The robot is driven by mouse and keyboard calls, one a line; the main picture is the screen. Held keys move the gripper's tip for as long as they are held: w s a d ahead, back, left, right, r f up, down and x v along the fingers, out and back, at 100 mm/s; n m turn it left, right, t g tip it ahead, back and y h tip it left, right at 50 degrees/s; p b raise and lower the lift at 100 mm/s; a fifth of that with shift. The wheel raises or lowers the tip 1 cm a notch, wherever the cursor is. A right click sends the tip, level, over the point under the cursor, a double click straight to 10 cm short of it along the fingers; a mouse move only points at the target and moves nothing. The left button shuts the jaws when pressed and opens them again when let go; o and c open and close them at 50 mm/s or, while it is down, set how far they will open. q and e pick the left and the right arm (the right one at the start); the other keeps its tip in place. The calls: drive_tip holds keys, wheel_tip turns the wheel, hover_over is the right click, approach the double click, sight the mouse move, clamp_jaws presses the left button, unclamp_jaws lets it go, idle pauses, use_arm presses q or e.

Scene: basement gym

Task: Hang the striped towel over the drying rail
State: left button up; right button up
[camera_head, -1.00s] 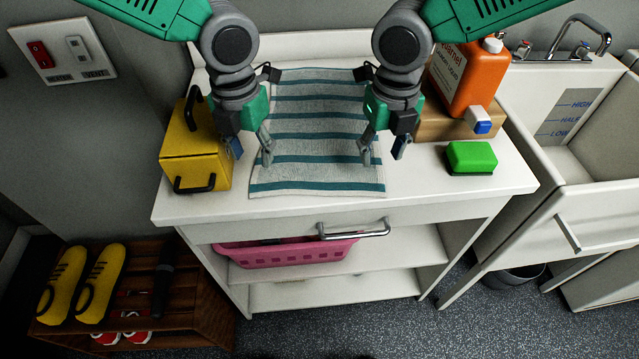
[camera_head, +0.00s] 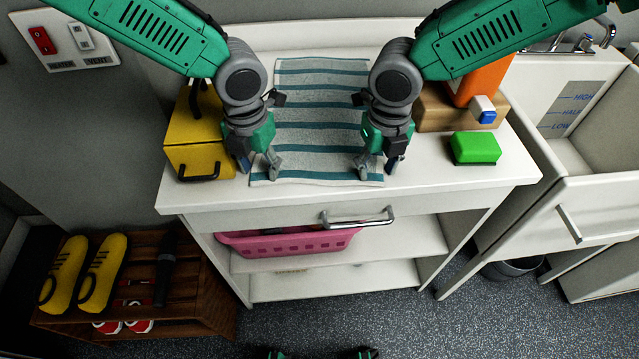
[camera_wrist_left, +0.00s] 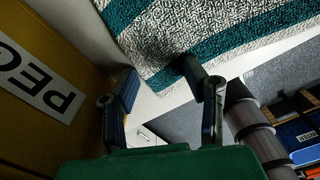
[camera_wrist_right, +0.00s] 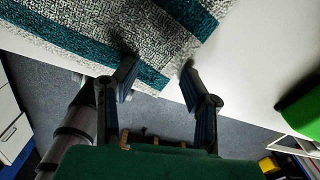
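The striped towel (camera_head: 318,130), pale grey with teal stripes, lies flat on the white counter. My left gripper (camera_head: 259,168) is open at the towel's near left corner. In the left wrist view its fingers (camera_wrist_left: 165,85) are apart, one over the towel's edge (camera_wrist_left: 200,45) and one outside it. My right gripper (camera_head: 376,165) is open at the near right corner. In the right wrist view its fingers (camera_wrist_right: 158,78) are spread around that corner of the towel (camera_wrist_right: 150,40). I cannot tell whether the fingers touch the cloth. No drying rail is clearly identifiable; a chrome bar (camera_head: 358,221) is on the counter's front.
A yellow box (camera_head: 200,160) stands close beside my left gripper. A pink basket (camera_head: 290,242) sits on the shelf below. A sink (camera_head: 590,190) is at far right.

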use_arm(q)
drive_tip(key=c, duration=0.3)
use_arm(e)
drive_tip(key=c, duration=0.3)
use_arm(q)
drive_tip(key=shift+f, duration=0.1)
drive_tip(key=c, duration=0.3)
use_arm(e)
drive_tip(key=shift+s+f, duration=0.1)
drive_tip(key=c, duration=0.4)
use_arm(q)
drive_tip(key=shift+s+d, duration=0.1)
drive_tip(key=shift+d, duration=0.05)
clamp_jaws()
use_arm(e)
drive_tip(key=shift+d+f, duration=0.1)
drive_tip(key=shift+d, duration=0.2)
clamp_jaws()
use_arm(q)
drive_tip(key=shift+d, duration=0.35)
use_arm(e)
drive_tip(key=shift+d+f, duration=0.1)
drive_tip(key=shift+d, duration=0.35)
use_arm(q)
drive_tip(key=shift+a, duration=0.2)
use_arm(e)
drive_tip(key=shift+a, duration=0.1)
